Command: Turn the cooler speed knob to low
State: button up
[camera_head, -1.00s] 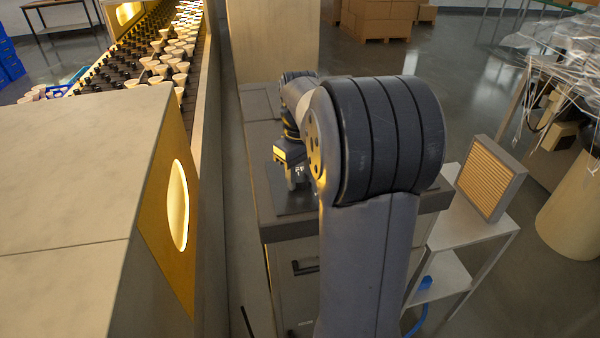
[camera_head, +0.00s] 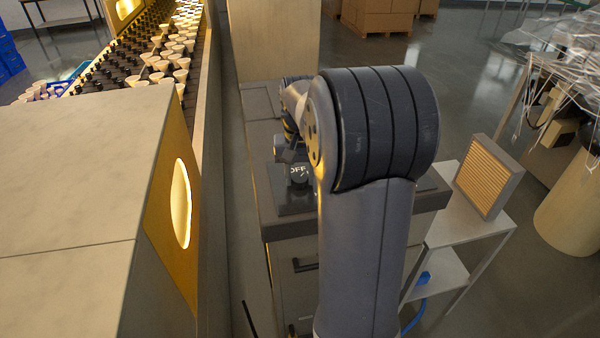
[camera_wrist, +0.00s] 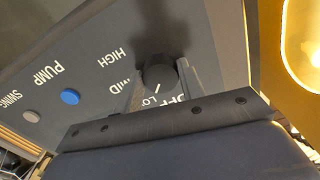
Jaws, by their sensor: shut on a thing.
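The cooler speed knob (camera_wrist: 159,73) is a dark round knob on the grey control panel (camera_wrist: 205,30) in the wrist view. Its white pointer line points down toward the LOW label, which is partly hidden. HIGH, MID and OFF labels stand around it. My gripper (camera_wrist: 161,84) is shut on the knob, with one finger on each side. In the head view my gripper (camera_head: 289,150) is at the cooler top (camera_head: 262,130), beside a visible OFF label; my arm hides much of that area.
A blue PUMP button (camera_wrist: 70,96) and a grey SWING button (camera_wrist: 31,116) sit on the same panel. A small table (camera_head: 440,238) with a framed filter panel (camera_head: 488,178) stands at right.

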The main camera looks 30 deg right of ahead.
aim_at(300, 178)
dwell(0.3)
jog(key=o, duration=1)
notch_tip(300, 178, up, 11)
jog(key=shift+f+b, duration=0.1)
jog(key=shift+b, duration=0.25)
notch_tip(300, 178, down, 10)
jog(key=shift+f+p, duration=0.15)
jog(key=shift+p, duration=0.2)
jog(key=shift+f, duration=0.3)
